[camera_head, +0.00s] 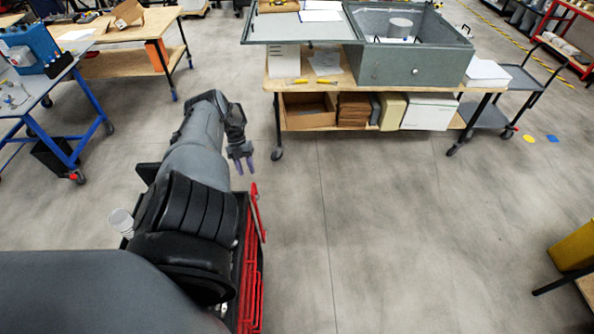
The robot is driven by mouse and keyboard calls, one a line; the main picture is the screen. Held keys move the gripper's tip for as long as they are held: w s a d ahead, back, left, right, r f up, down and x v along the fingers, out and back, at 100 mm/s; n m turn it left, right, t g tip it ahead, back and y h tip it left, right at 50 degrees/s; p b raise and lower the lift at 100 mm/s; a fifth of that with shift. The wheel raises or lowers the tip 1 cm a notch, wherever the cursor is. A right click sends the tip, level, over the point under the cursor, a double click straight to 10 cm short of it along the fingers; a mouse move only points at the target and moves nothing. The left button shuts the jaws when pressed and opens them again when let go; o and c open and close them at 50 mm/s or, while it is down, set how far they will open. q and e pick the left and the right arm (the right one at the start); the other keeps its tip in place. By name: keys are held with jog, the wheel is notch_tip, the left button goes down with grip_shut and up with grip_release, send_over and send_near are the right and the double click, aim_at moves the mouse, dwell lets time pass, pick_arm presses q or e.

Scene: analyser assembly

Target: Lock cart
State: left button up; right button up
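My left gripper (244,167) hangs over bare floor in the camera_head view, left of the wheeled wooden cart (357,80). Its two fingers point down with a narrow gap between them, and nothing shows in the gap. The cart carries an open grey metal box (415,66). Its front left caster (277,154) and front right caster (452,151) rest on the floor, apart from the gripper. The caster locks are too small to tell. My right gripper is out of view.
A small grey trolley (490,115) stands against the cart's right side. A blue-framed table (50,90) and a wooden bench (130,62) stand at the left. A yellow object (573,247) is at the right edge. The floor in the middle is clear.

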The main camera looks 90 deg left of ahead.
pick_arm(q)
jog(key=shift+p+v, duration=0.4)
jog(key=shift+v, duration=1.6)
